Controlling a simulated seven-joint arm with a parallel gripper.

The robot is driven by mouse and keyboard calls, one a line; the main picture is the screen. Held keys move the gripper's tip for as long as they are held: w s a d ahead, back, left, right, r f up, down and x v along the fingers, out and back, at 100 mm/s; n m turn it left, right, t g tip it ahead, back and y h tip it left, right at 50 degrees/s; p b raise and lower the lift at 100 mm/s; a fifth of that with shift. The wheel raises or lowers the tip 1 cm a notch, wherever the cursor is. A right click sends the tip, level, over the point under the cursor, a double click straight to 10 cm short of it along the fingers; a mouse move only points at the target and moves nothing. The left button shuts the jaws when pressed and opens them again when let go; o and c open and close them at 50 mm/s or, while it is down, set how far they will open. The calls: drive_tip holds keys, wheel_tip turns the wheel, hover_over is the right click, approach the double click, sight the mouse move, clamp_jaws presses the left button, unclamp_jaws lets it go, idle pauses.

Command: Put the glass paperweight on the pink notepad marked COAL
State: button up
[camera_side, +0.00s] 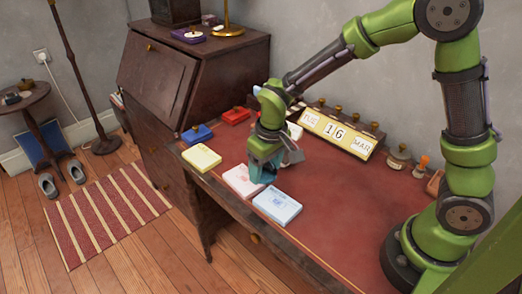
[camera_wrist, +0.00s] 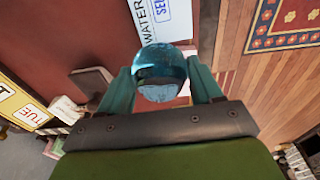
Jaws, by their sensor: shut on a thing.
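The glass paperweight (camera_wrist: 160,66), a clear bluish ball, sits between the two teal fingers of my gripper (camera_wrist: 160,75) in the wrist view. My gripper (camera_side: 263,172) is shut on it. In the side view the gripper points down just over the right part of the pink notepad (camera_side: 238,181). The fingers hide most of the paperweight there, and I cannot tell whether it touches the pad. The pad's marking is too small to read. In the wrist view a little of a pale pad shows beside the ball, mostly hidden.
A pale blue notepad (camera_side: 277,206) lies just right of the pink one; its word WATER shows in the wrist view (camera_wrist: 165,20). A yellow notepad (camera_side: 201,158) lies to the left. Blue (camera_side: 197,134) and red (camera_side: 235,116) ink pads and a calendar (camera_side: 338,132) stand behind.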

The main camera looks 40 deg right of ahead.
hover_over(243, 178)
drive_tip(key=shift+s+f, duration=0.25)
drive_tip(key=shift+s, duration=0.2)
drive_tip(key=shift+w+f, duration=0.15)
drive_tip(key=shift+f, duration=0.75)
drive_tip(key=shift+w+f, duration=0.1)
drive_tip(key=shift+f, duration=0.8)
drive_tip(key=shift+f, duration=0.15)
drive_tip(key=o, duration=1.3)
drive_tip(key=shift+c, duration=0.2)
